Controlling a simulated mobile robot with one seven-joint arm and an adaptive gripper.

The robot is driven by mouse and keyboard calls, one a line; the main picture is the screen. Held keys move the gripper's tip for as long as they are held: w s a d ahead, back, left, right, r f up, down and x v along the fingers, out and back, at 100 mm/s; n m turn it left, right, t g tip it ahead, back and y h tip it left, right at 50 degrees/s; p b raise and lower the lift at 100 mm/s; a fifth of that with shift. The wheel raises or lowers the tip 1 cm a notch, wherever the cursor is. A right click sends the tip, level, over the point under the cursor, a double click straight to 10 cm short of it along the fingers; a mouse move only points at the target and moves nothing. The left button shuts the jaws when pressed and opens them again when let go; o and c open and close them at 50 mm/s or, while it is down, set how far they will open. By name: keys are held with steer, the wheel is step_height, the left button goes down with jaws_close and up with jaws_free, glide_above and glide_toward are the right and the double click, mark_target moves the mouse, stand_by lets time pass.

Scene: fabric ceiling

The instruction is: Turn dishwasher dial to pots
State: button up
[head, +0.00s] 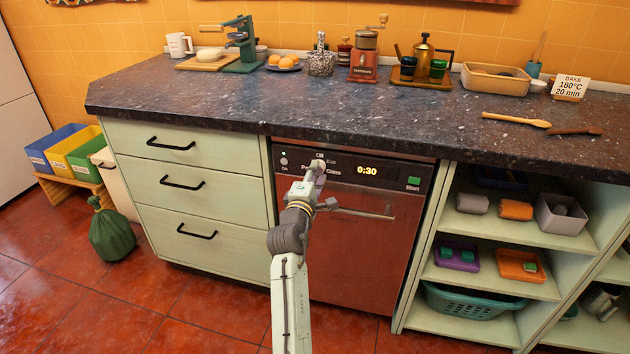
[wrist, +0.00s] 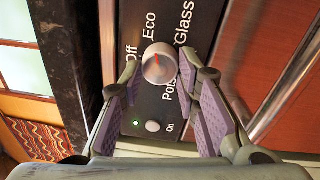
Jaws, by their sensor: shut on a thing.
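The dishwasher (head: 350,240) has a reddish front under the dark counter. Its black control panel (head: 395,174) shows a lit 0:30. The round pale dial (wrist: 158,70) is in the upper middle of the wrist view, between my fingertips. Off, Eco, Pots and Glass labels surround it, partly covered by my fingers. Its small red mark lies on the upper side of its face, roughly toward Eco; the exact setting is hard to read. My gripper (head: 319,173) is at the panel, its purple-padded fingers shut on the dial. In the head view it mostly hides the dial.
An On button (wrist: 152,126) with a lit green light sits below the dial in the wrist view. The dishwasher handle (head: 365,214) crosses just below my gripper. Drawers (head: 185,185) stand left and open shelves (head: 490,285) right. The counter edge overhangs the panel.

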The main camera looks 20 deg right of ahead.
steer(key=m+b, duration=0.3)
steer(key=m, duration=0.2)
steer(key=shift+f, duration=0.1)
steer(key=m+b, duration=0.3)
steer(key=m, duration=0.1)
steer(key=shift+m, duration=0.4)
steer(key=m+b, duration=0.2)
steer(key=m, duration=0.2)
steer(key=shift+m+g+h+b, duration=0.3)
steer(key=shift+g+b, duration=0.05)
steer(key=shift+g, duration=0.05)
steer(key=m+b, duration=0.2)
steer(key=m, duration=0.1)
steer(key=shift+m, duration=0.4)
steer(key=m+b, duration=0.1)
steer(key=m, duration=0.3)
steer(key=m+b, duration=0.2)
steer(key=m, duration=0.2)
steer(key=m+b, duration=0.2)
steer(key=m, duration=0.2)
steer(key=shift+r+g, duration=0.25)
steer(key=shift+g, duration=0.05)
steer(key=shift+s+d+m+b, duration=0.1)
steer(key=shift+m+b, duration=0.65)
steer(key=shift+m, duration=1.25)
steer(key=shift+y, duration=0.4)
